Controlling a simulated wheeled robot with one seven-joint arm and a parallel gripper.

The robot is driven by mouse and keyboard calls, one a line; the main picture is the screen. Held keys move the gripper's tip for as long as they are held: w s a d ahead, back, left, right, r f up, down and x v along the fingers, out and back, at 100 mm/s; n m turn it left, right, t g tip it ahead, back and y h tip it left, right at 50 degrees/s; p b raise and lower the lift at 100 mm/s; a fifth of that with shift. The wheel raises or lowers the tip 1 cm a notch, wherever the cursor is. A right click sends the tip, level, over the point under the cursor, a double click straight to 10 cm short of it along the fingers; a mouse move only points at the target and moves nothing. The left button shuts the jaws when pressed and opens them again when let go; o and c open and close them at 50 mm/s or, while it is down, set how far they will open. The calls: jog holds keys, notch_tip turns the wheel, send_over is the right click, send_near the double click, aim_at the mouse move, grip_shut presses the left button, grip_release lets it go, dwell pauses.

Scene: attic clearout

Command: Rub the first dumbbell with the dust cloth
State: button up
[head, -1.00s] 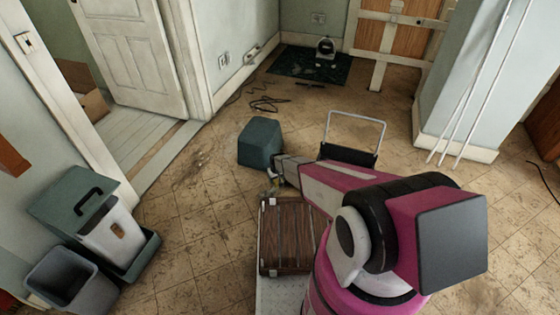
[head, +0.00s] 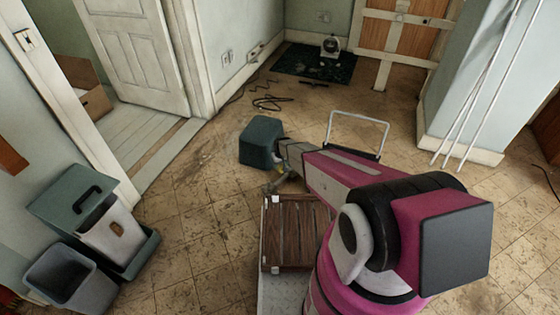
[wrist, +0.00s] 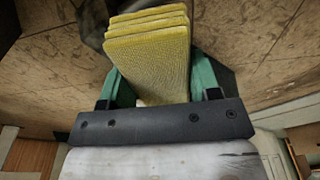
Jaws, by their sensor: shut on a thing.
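My gripper (wrist: 157,66) is shut on a folded yellow dust cloth (wrist: 150,40), which sits between its two green fingers in the wrist view. In the head view my gripper (head: 280,180) hangs low between the teal box and the brown slatted case, partly hidden by my own arm. A dark rounded thing (wrist: 92,20) shows behind the cloth at the upper left of the wrist view. I cannot tell whether it is a dumbbell or whether the cloth touches it. No dumbbell is clear in the head view.
The teal box (head: 261,142) stands on the tiled floor. The brown slatted case (head: 290,245) lies on a trolley with a white handle (head: 357,115). Grey bins (head: 75,280) stand at the left. Cables (head: 270,103) lie near a dark mat (head: 300,62). Floor left of the case is clear.

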jog(key=shift+r, duration=1.55)
jog(key=shift+r, duration=0.1)
